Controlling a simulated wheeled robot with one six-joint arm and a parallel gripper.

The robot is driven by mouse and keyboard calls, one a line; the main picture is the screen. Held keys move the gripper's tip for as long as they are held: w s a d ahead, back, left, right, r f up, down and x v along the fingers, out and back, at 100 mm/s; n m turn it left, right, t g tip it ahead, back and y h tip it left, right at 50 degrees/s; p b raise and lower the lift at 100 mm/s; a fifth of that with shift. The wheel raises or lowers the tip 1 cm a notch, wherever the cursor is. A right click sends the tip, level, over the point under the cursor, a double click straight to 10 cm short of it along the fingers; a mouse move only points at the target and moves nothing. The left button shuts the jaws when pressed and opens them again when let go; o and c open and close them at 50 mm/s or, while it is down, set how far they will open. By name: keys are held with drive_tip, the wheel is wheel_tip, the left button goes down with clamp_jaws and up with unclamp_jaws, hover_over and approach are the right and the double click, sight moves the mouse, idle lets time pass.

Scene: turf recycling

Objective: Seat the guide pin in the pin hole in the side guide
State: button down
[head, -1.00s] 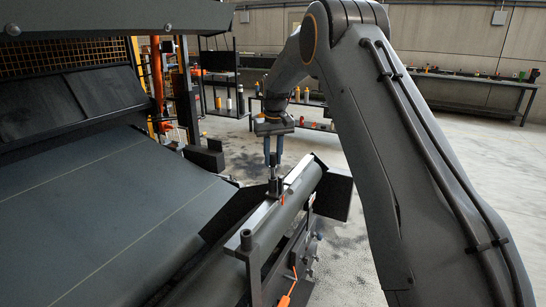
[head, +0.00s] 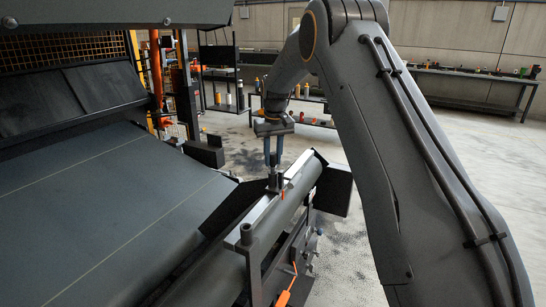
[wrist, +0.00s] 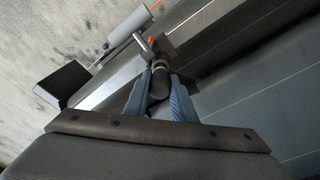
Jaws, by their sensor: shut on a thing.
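My gripper (head: 273,160) points down over the far part of the side guide (head: 262,215), a long pale metal rail beside the belt. Its two blue fingers are shut on the guide pin (wrist: 159,84), a dark round pin between the fingertips in the wrist view. The pin's lower end meets a small dark upright fitting (head: 275,184) on the guide in the head view. The pin hole itself is hidden by the pin and fingers, so I cannot tell how deep the pin sits.
A wide dark belt (head: 100,215) lies left of the guide. A dark post (head: 247,235) stands at the guide's near end. A dark plate (head: 335,190) sticks out right of the far end. Open concrete floor lies to the right, with benches behind.

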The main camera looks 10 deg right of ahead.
drive_tip(key=shift+f+b, duration=0.35)
drive_tip(key=shift+f, duration=0.6)
drive_tip(key=c, duration=1.4)
unclamp_jaws()
drive_tip(key=shift+s+r+b, duration=0.25)
drive_tip(key=shift+r+b, duration=0.5)
drive_tip(key=shift+r, duration=1.2)
drive_tip(key=shift+s+r+b, duration=0.2)
drive_tip(key=shift+r+b, duration=0.5)
drive_tip(key=shift+r, duration=1.2)
drive_tip(key=s+f, duration=0.4)
drive_tip(key=s, duration=0.9)
drive_tip(key=s+d+f+m+b, duration=0.1)
drive_tip(key=s+f, duration=0.4)
drive_tip(key=s, duration=0.8)
drive_tip(key=s+d+f+b, duration=0.1)
drive_tip(key=s+f, duration=0.4)
drive_tip(key=s, duration=0.8)
drive_tip(key=shift+d+f, duration=0.15)
drive_tip(key=shift+d, duration=0.1)
